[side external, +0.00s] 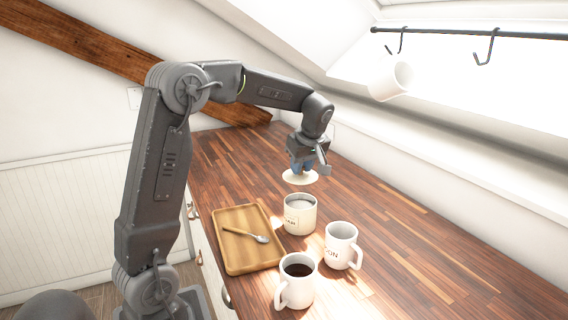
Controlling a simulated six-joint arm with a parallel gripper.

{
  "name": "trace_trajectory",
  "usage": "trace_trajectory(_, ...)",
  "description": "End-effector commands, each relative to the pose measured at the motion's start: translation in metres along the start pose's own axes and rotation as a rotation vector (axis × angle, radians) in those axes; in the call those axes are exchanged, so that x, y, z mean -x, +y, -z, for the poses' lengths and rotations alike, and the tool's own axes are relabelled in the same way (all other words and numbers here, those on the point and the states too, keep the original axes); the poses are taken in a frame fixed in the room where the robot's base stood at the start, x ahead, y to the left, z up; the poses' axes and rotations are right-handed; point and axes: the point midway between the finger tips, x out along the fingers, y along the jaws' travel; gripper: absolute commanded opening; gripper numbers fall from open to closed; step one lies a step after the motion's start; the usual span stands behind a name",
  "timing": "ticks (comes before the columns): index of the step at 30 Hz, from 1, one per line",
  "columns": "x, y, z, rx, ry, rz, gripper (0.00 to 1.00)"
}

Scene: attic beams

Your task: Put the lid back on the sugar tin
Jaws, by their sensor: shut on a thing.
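My gripper (303,167) is shut on the round cream lid (300,178) and holds it about level above the counter. The cream sugar tin (299,216) stands upright and open on the wooden counter, with dark lettering on its front. In the picture, the lid is directly above the tin with a gap between them. How the fingers meet the lid is too small to make out.
A wooden tray (236,259) with a spoon (246,233) lies left of the tin. A white mug of dark drink (297,283) and a lettered white mug (341,247) stand in front. Another mug (390,79) hangs from the rail (470,33). The counter (400,215) is clear to the right.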

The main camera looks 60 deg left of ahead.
Motion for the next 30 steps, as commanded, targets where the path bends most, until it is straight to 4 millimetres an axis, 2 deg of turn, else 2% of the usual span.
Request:
trace_trajectory(5, -0.004, 0.001, -0.006, 0.002, 0.001, 0.002, 0.0)
trace_trajectory(21, -0.048, 0.0, -0.023, 0.001, 0.001, 0.002, 0.0)
trace_trajectory(30, -0.057, 0.001, -0.027, 0.001, 0.001, 0.001, 0.0)
